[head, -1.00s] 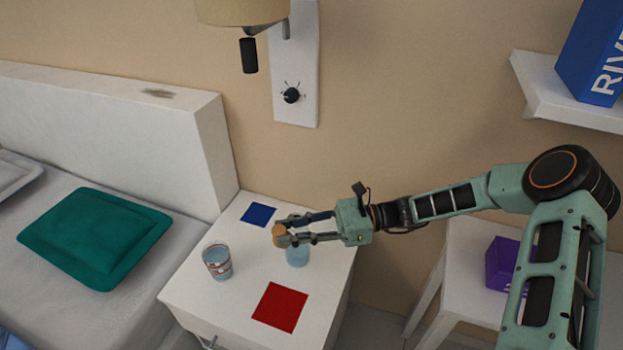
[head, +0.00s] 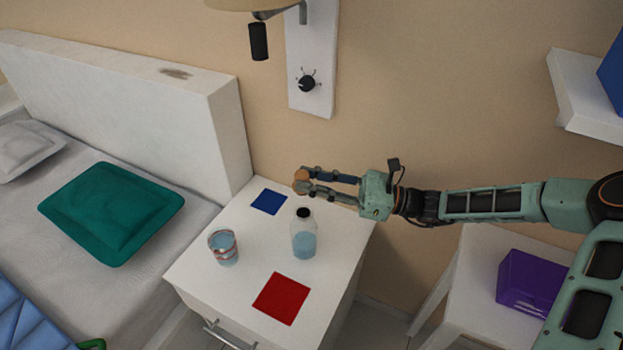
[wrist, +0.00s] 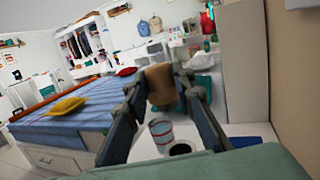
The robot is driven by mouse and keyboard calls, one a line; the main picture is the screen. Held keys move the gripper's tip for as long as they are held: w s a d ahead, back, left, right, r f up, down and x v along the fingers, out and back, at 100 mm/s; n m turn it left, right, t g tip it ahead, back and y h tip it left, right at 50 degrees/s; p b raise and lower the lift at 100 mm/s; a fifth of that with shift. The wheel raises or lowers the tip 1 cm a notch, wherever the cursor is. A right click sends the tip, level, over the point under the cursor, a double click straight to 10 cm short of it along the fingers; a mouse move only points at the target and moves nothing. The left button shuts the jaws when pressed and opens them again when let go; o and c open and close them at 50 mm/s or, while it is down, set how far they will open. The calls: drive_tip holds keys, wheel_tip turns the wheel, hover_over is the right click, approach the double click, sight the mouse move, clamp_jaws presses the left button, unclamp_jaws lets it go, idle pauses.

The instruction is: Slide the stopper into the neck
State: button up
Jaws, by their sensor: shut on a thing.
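The stopper (head: 301,181) is a tan, cork-like piece held between the fingertips of my gripper (head: 304,182). In the wrist view the stopper (wrist: 161,86) sits between the two dark fingers. The bottle (head: 304,240) stands upright on the white nightstand, clear with pale blue liquid and a dark open neck (head: 304,213). The stopper is apart from the neck, appearing above and behind it in the head view. In the wrist view the dark round neck opening (wrist: 180,149) shows low between the fingers.
A glass (head: 224,247) with red markings and blue liquid stands left of the bottle on the nightstand (head: 205,283). A blue square (head: 269,201) and a red square (head: 281,298) lie flat there. The wall and lamp switch panel (head: 311,60) are behind.

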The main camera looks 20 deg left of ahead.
drive_tip(key=shift+r, duration=0.2)
drive_tip(key=shift+f+b, duration=1.5)
drive_tip(key=shift+f, duration=1.5)
drive_tip(key=shift+p, duration=0.6)
drive_tip(key=shift+d+f+b, duration=0.1)
drive_tip(key=shift+f+b, duration=0.8)
drive_tip(key=shift+f, duration=0.6)
drive_tip(key=o, duration=1.1)
wheel_tip(320, 180, up, 10)
